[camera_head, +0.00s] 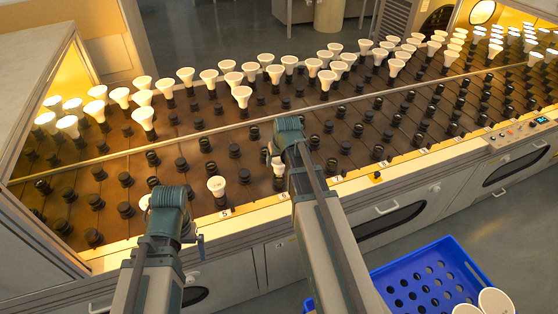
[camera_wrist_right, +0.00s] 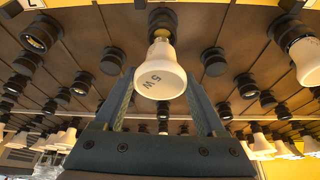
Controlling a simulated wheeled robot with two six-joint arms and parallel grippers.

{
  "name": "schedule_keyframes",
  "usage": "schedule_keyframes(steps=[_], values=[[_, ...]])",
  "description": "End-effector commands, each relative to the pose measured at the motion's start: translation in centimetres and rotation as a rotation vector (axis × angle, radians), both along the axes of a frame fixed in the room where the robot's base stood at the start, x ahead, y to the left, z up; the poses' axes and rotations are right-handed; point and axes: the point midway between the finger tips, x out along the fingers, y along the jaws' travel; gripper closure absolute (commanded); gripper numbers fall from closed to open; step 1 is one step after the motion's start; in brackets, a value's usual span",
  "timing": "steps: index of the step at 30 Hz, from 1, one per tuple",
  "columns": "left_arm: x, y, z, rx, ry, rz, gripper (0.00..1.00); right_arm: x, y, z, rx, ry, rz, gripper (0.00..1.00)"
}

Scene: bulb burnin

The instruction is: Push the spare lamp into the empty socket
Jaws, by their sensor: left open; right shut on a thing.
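The white lamp, marked "5W" (camera_wrist_right: 160,78), is between the fingers of my right gripper (camera_wrist_right: 163,95), which is shut on it. Its narrow metal neck points at a black socket (camera_wrist_right: 162,18) and overlaps it in the right wrist view; I cannot tell how deep it sits. In the head view the lamp (camera_head: 278,166) shows as a small white piece below my right gripper (camera_head: 287,140), over the front rows of the rack. My left gripper (camera_head: 168,212) is open and empty at the rack's front left; its fingertips are mostly hidden.
Another white lamp (camera_head: 216,184) stands in a front-row socket between my grippers. Many black sockets (camera_head: 235,150) fill the rack's near half, and rows of white lamps (camera_head: 242,95) stand in the far half. A blue crate (camera_head: 430,275) with white round things (camera_head: 494,300) is at lower right.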

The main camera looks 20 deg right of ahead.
Motion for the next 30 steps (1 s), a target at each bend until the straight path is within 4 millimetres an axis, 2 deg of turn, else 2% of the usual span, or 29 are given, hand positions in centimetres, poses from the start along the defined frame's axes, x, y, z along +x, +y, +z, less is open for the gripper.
schedule_keyframes(steps=[25,26,30], values=[[0.0,0.0,-2.6,0.000,0.000,0.000,0.00,0.0,0.0,-2.6,0.000,0.000,0.000,0.83],[0.0,0.0,-2.5,0.000,0.000,0.000,0.00,0.0,0.0,-2.5,0.000,0.000,0.000,0.25],[0.0,0.0,-2.4,0.000,0.000,0.000,0.00,0.0,0.0,-2.4,0.000,0.000,0.000,0.00]])
